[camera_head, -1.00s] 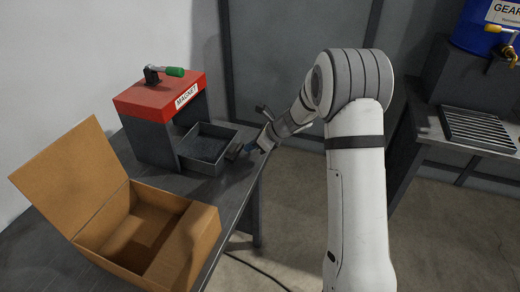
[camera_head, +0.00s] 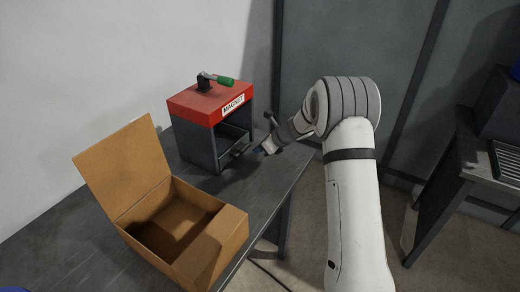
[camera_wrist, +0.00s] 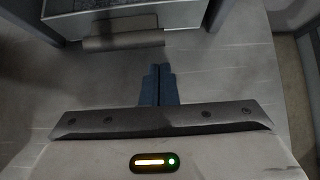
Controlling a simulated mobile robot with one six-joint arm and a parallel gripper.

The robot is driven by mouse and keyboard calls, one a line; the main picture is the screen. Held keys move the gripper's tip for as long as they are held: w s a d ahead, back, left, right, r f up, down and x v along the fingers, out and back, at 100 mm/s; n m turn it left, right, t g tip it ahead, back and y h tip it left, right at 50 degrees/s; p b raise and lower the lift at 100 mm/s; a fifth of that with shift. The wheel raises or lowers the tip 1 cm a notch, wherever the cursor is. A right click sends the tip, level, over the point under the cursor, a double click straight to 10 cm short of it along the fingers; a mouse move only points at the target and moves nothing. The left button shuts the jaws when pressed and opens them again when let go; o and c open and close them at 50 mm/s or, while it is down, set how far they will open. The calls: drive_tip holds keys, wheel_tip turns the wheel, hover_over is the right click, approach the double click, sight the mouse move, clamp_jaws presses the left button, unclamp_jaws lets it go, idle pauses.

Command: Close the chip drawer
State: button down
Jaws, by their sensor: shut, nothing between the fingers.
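The magnet unit (camera_head: 207,103) has a red top, a white MAGNET label and grey sides, and stands on the dark table. Its grey chip drawer (camera_head: 235,137) sits mostly inside the opening below the label, and its handle (camera_head: 239,150) faces my arm. My gripper (camera_head: 263,150) is in front of the drawer on the right. Its blue fingers (camera_wrist: 158,70) are together and empty, just short of the handle and toward its right end.
An open cardboard box (camera_head: 190,225) stands on the table (camera_head: 75,255) in front of the magnet unit. A green-handled lever (camera_head: 216,80) is on the red top. The table's right edge is close to my arm. Another bench (camera_head: 455,170) is at the right.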

drive_tip(key=s+d, duration=0.2)
drive_tip(key=d, duration=0.1)
drive_tip(key=shift+r, duration=0.3)
drive_tip(key=s+d+r+n+g, duration=0.1)
drive_tip(key=s+d+r+n, duration=0.35)
drive_tip(key=s+r, duration=0.7)
drive_tip(key=s+d+r+n+h, duration=0.1)
drive_tip(key=s+n+h, duration=0.1)
drive_tip(key=s+n, duration=0.4)
drive_tip(key=s+d+r+n+g+h+p, duration=0.1)
drive_tip(key=s+d+r+n+h, duration=0.1)
drive_tip(key=s+n, duration=0.5)
drive_tip(key=s+d+r+n+h+p, duration=0.1)
drive_tip(key=s+n, duration=0.6)
drive_tip(key=s, duration=0.9)
drive_tip(key=shift+s+d+r+h, duration=0.25)
drive_tip(key=shift+r+h, duration=0.45)
drive_tip(key=shift+h, duration=0.5)
